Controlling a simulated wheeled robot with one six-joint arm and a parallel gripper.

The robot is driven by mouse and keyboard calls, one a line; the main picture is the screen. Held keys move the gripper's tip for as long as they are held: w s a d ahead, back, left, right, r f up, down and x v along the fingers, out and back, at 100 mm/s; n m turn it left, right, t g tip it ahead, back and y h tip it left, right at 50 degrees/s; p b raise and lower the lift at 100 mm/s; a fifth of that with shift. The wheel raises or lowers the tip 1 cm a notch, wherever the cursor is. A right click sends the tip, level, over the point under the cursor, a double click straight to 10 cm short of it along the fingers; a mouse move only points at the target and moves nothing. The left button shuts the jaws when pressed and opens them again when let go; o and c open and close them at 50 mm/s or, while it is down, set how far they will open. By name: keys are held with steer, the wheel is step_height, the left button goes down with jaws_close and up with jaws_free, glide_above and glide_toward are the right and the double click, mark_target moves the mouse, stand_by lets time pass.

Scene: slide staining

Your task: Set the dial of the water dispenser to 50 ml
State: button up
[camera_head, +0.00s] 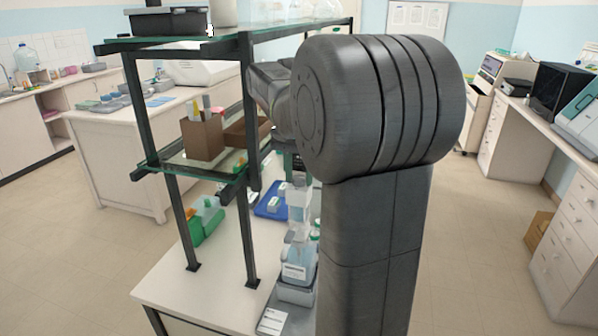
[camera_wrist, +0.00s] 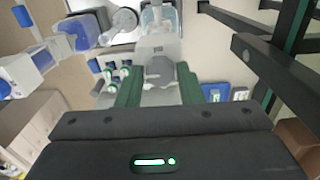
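In the wrist view, my gripper (camera_wrist: 158,85) is open, with a green-padded finger on each side. A pale grey and white device with a clear upper part, seemingly the water dispenser (camera_wrist: 160,48), shows between and beyond the fingers. I cannot tell whether the fingers touch it. No dial or scale setting can be read. My gripper is mostly hidden behind my arm there.
A dark-framed glass shelf rack (camera_head: 247,120) rises from the white bench (camera_head: 205,290), close left of my arm. It holds a cardboard box (camera_head: 203,138). A blue tray (camera_head: 268,208) and a green rack (camera_head: 206,226) lie on the bench. The bench's front left is clear.

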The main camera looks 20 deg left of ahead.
mark_target(299, 178)
steer(key=shift+o, duration=1.2)
step_height(299, 178, up, 14)
steer(key=shift+f, duration=0.2)
step_height(299, 178, down, 14)
steer(key=shift+r, duration=0.15)
stand_by(0.5)
